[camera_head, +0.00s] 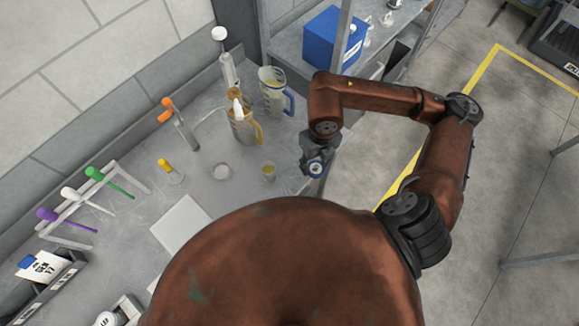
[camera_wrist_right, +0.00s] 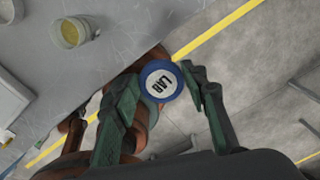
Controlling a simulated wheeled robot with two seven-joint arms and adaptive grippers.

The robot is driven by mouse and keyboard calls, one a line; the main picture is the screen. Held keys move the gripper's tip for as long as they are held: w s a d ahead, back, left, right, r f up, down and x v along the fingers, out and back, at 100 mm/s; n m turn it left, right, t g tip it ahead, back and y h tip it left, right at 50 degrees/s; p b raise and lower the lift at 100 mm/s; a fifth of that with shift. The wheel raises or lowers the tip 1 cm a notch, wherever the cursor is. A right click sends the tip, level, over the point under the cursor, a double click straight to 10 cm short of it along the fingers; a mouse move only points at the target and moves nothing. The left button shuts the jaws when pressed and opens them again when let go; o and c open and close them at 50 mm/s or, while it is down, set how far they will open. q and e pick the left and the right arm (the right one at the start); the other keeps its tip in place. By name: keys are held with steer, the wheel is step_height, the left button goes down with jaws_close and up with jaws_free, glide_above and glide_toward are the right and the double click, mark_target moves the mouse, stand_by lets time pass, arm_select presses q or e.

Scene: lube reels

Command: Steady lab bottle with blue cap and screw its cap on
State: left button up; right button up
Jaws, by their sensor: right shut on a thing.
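The blue cap (camera_wrist_right: 161,82) has a white top marked LAB and faces my right wrist camera. My right gripper (camera_head: 314,165) hangs just beyond the right edge of the table. Its two fingers (camera_wrist_right: 160,86) are closed on opposite sides of the cap. My left gripper does not show in the head view.
The grey table (camera_head: 235,205) holds a small cup with yellow liquid (camera_head: 269,172), jugs (camera_head: 272,95), a white board (camera_head: 180,224) and a rack of coloured tools (camera_head: 85,200). A shelf with a blue box (camera_head: 332,40) stands behind. Open floor lies to the right.

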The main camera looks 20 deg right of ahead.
steer(key=n, duration=0.1)
steer(key=w+n, duration=0.1)
steer(key=n, duration=0.2)
steer(key=shift+w+a+f, duration=0.15)
steer(key=shift+a+f, duration=0.05)
steer(key=shift+a, duration=0.05)
arm_select(q)
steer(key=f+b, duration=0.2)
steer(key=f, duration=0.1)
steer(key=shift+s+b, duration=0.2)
steer(key=shift+b, duration=0.2)
arm_select(e)
steer(key=w+a+f+n, duration=0.1)
steer(key=w+n, duration=0.3)
steer(key=n, duration=1.2)
steer(key=w+a+n, duration=0.1)
steer(key=w+n, duration=0.4)
steer(key=n, duration=1.1)
steer(key=shift+a+f, duration=0.3)
steer(key=shift+f, duration=0.05)
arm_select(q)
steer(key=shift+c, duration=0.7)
arm_select(e)
steer(key=shift+w, duration=0.1)
